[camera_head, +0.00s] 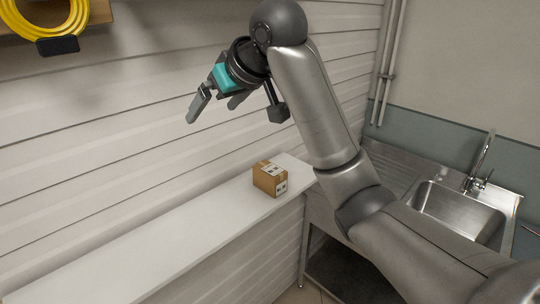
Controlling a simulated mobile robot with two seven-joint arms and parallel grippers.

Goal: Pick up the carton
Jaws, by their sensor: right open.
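A small brown cardboard carton (268,180) with white labels and dark markings sits on the white shelf (190,232), near its right end. My right gripper (212,112) is in the air above and to the left of the carton, near the slatted wall. Its fingers are apart and nothing is between them. It does not touch the carton. My left gripper is not in view.
A steel sink (456,208) with a tap (482,165) stands to the right of the shelf. A coiled yellow hose (42,22) hangs on the wall at top left. Pipes (388,75) run up the corner. The shelf's left part is clear.

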